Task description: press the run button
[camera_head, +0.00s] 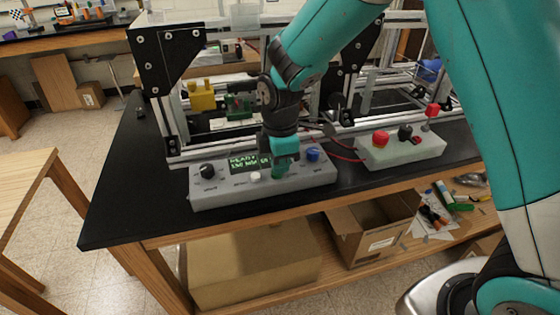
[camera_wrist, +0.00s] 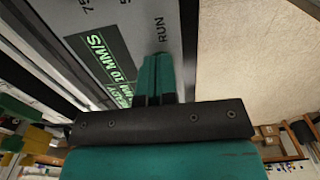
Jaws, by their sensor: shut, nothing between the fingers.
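The grey control box (camera_head: 215,197) stands at the front of the black bench and carries a lit green-text display (camera_head: 240,164). My gripper (camera_head: 279,174) points down at the box's top, right of the white button (camera_head: 255,177) and left of the blue knob (camera_head: 313,154). In the wrist view the box's panel (camera_wrist: 137,14) bears the printed word RUN (camera_wrist: 160,30), just beyond my teal fingertips (camera_wrist: 155,62). The fingers are together with nothing between them. The run button itself is hidden, apparently behind the fingers; I cannot tell whether they touch it.
A black knob (camera_head: 207,171) sits on the box's left. A second pale box (camera_head: 400,150) with a red button (camera_head: 380,139) stands to the right, with red wires between. An aluminium frame with black plates (camera_head: 170,62) rises behind. The bench's left end (camera_head: 115,205) is clear.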

